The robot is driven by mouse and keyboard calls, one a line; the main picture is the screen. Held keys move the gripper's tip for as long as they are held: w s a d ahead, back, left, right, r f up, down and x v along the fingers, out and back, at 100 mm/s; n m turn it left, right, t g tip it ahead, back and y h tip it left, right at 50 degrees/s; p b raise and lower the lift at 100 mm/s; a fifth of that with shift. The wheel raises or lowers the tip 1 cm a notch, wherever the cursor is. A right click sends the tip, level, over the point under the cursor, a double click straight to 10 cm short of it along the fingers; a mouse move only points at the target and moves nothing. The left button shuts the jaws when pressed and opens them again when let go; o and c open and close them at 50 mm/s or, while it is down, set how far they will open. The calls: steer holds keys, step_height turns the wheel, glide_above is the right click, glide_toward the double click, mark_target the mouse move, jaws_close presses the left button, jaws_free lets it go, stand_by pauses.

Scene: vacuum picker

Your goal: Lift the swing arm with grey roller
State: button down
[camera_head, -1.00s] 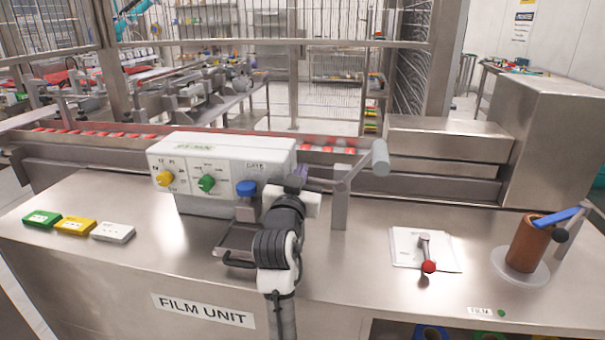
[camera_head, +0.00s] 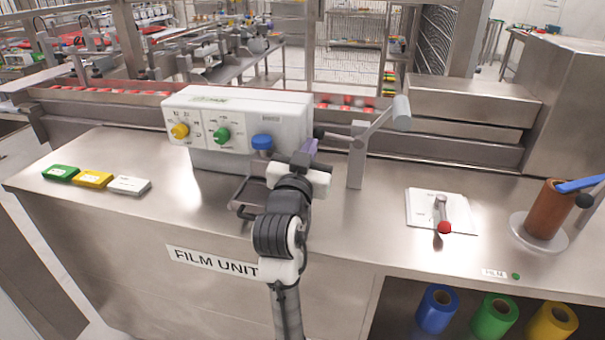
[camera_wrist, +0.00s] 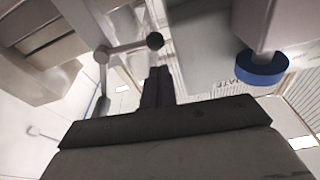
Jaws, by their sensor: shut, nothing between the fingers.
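The swing arm (camera_head: 376,128) pivots on a metal post (camera_head: 357,160) right of the white control box. Its grey roller (camera_head: 402,113) is at the raised right end, and a black ball knob (camera_head: 319,133) is at the left end. My gripper (camera_head: 309,147) has purple fingers, shut and empty, just below this knob. In the wrist view the fingers (camera_wrist: 158,86) point at the black knob (camera_wrist: 155,41), close to it; whether they touch cannot be told. The rod runs left from the knob to a joint (camera_wrist: 101,54).
The control box (camera_head: 245,108) has yellow, green and blue knobs; the blue knob (camera_wrist: 262,70) is right of my fingers. A red-tipped lever (camera_head: 443,214) and a brown roll (camera_head: 547,209) with a blue arm stand right. Green, yellow and white blocks (camera_head: 96,180) lie left. Coloured rolls (camera_head: 494,316) sit below.

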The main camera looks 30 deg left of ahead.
steer(key=b+v, duration=0.1)
steer(key=v, duration=0.6)
steer(key=shift+r, duration=0.15)
